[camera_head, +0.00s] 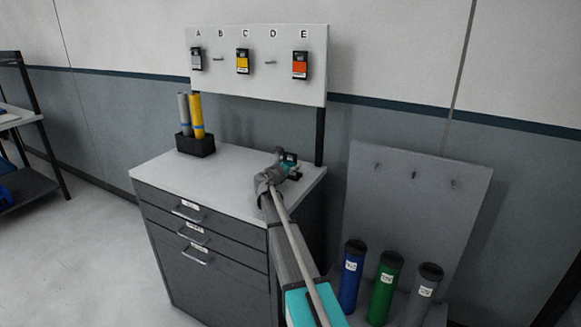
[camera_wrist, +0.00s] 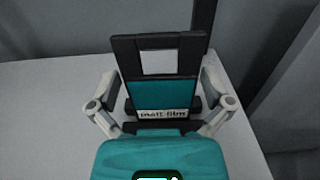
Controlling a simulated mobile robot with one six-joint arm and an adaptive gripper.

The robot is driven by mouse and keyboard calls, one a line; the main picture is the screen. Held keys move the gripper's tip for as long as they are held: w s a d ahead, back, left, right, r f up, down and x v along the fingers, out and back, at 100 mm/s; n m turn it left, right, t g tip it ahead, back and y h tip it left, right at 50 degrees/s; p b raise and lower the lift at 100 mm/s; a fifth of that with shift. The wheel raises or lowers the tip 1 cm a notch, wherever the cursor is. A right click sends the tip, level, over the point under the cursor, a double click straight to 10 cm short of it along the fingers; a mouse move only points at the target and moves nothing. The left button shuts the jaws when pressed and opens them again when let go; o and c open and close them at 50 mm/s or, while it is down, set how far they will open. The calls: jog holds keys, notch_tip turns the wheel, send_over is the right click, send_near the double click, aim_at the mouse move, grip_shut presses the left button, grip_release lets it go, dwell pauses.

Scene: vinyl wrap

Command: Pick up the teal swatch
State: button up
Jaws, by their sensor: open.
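The teal swatch (camera_wrist: 163,94) is a teal panel in a black frame with a cut-out at its top and a label reading "matt film". It is near the cabinet top's right back corner. In the head view the swatch (camera_head: 291,163) is small and partly hidden by my arm. My gripper (camera_wrist: 162,103) is open, with one finger on each side of the swatch. It also shows over the cabinet top in the head view (camera_head: 284,172). I cannot tell whether the fingers touch the swatch.
The grey drawer cabinet (camera_head: 165,177) carries a black holder (camera_head: 195,147) with a grey and a yellow roll. A white board (camera_head: 270,90) lettered A to E stands above; swatches hang at A, C and E, with bare pegs at B and D. Blue, green and grey tubes (camera_head: 384,285) stand right.

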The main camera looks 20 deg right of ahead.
dwell(0.4)
jog(key=c, duration=0.7)
jog(key=shift+r, duration=0.2)
notch_tip(320, 180, up, 3)
jog(key=p, duration=0.3)
jog(key=s+r+p, duration=0.3)
jog(key=s, duration=0.1)
jog(key=s+r+p, duration=0.3)
jog(key=s, duration=0.2)
jog(key=s+r+p, duration=0.3)
jog(key=s+p, duration=0.1)
jog(key=s, duration=0.1)
jog(key=shift+d+r, duration=0.2)
jog(key=shift+r, duration=0.1)
